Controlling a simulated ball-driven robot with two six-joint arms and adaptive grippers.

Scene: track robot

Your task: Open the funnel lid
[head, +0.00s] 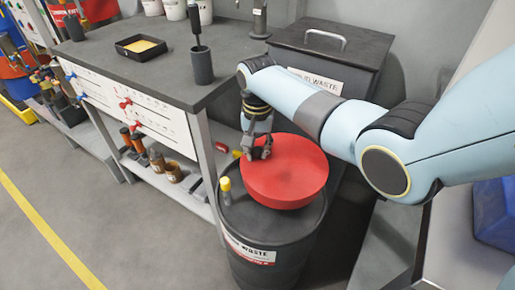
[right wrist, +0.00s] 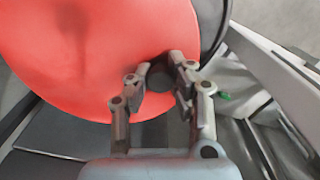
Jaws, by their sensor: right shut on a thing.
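The red round funnel lid (head: 285,178) lies flat over the top of a black waste drum (head: 270,240) in the head view. My right gripper (head: 258,152) reaches down from above at the lid's far left edge. In the right wrist view the red lid (right wrist: 90,55) fills the upper left, and my right gripper (right wrist: 172,72) is shut on a small dark handle (right wrist: 182,95) at the lid's rim. My left gripper is not in view.
A workbench (head: 150,75) with a tray (head: 140,47) and a dark cup (head: 202,65) stands to the left. A grey waste bin (head: 330,55) stands behind the drum. A yellow-capped fitting (head: 225,186) rises from the drum top beside the lid. Open floor lies at the left front.

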